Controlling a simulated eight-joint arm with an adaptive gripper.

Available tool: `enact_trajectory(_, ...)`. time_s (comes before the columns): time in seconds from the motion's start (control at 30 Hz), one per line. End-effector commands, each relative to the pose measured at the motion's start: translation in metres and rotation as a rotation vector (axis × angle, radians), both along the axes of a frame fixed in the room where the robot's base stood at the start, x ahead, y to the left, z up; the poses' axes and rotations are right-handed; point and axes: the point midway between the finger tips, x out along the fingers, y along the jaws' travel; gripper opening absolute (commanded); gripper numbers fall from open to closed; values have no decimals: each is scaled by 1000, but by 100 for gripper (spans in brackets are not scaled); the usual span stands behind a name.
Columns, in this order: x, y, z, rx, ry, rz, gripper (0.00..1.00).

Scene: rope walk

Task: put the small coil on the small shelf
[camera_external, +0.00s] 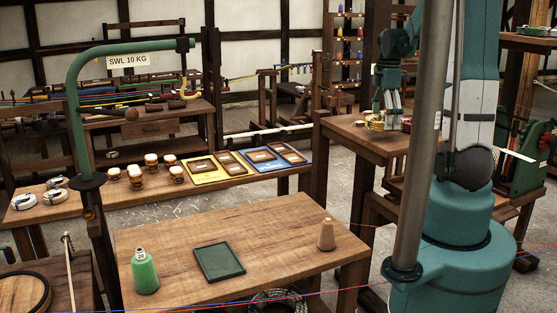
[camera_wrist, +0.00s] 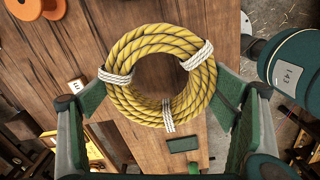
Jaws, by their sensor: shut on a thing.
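The coil is a thick ring of yellow rope (camera_wrist: 130,60) bound with white ties. In the wrist view it lies between the two green fingers of my gripper (camera_wrist: 168,98), which is shut on it. In the external view my gripper (camera_external: 392,112) is low over the right-hand wooden table, and yellow rope (camera_external: 375,122) shows at its fingers. I cannot tell whether the coil touches the table. I cannot tell which thing is the small shelf; a rack with several small coloured items (camera_external: 346,42) stands far back.
An orange spool (camera_wrist: 36,9) is near the coil. Yellow (camera_external: 196,181) and blue (camera_external: 290,165) boards lie behind. A grey post (camera_external: 420,150) stands before my arm.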

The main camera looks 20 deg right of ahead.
Motion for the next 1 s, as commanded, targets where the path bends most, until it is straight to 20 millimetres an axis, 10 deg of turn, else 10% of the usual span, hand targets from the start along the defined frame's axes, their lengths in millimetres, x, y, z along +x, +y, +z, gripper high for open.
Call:
enact_trajectory(0.83,0,0,-33,0,0,0,65)
enact_trajectory(0.87,0,0,-33,0,0,0,87)
enact_trajectory(1.0,0,0,-32,0,0,0,99)
